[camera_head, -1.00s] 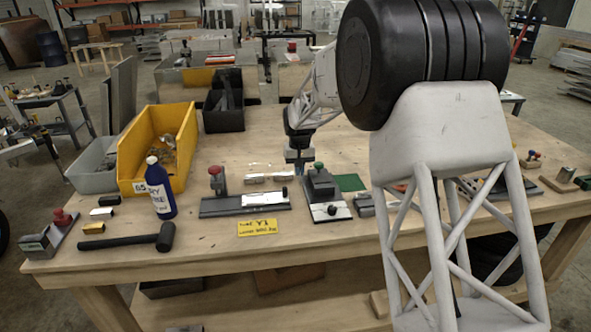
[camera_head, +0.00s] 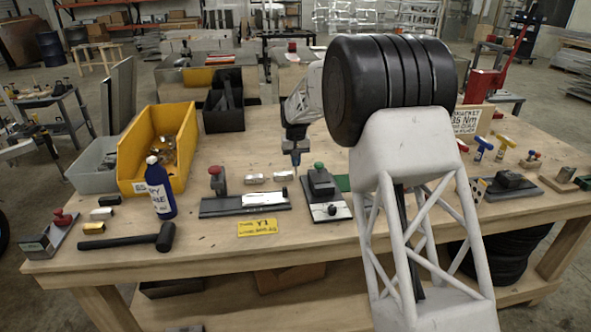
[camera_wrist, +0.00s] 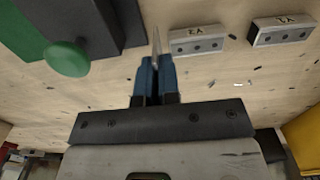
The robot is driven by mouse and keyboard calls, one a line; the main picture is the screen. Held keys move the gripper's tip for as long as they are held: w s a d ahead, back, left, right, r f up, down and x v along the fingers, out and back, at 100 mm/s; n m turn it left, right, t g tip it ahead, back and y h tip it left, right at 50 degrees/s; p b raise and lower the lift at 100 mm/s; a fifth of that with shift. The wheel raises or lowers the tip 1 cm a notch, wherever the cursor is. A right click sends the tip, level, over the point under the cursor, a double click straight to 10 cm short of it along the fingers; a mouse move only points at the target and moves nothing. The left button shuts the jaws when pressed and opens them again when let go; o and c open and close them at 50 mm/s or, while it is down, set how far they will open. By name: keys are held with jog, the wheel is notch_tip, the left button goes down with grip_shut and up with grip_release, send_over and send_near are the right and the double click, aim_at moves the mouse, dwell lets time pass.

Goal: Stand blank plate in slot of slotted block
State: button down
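My gripper (camera_head: 295,160) is above the bench, between the metal blocks and the green-knobbed fixture. In the wrist view its blue fingers (camera_wrist: 154,80) are close together around a thin grey piece, seen almost edge-on, which I take to be the blank plate (camera_wrist: 157,45). Two small silver blocks with dark holes and letter marks lie on the wood: the nearer block (camera_wrist: 197,42) is just beside the plate, the other (camera_wrist: 281,31) farther right. They also show in the head view (camera_head: 283,176). No slot is clearly visible, so I cannot tell which piece is the slotted block.
The dark fixture with a green knob (camera_head: 319,168) stands close to my gripper. A dark rail fixture with a red knob (camera_head: 217,172), a blue bottle (camera_head: 158,188), a mallet (camera_head: 165,237) and a yellow bin (camera_head: 130,150) are to the left. Bare wood lies behind the blocks.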

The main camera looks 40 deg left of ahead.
aim_at(296, 169)
jog(key=shift+f, duration=1.7)
jog(key=shift+f, duration=0.2)
jog(key=c, duration=1.3)
grip_release()
jog(key=shift+c, duration=0.2)
jog(key=shift+r, duration=0.2)
notch_tip(296, 169, up, 12)
jog(key=shift+f, duration=0.1)
jog(key=shift+d, duration=0.1)
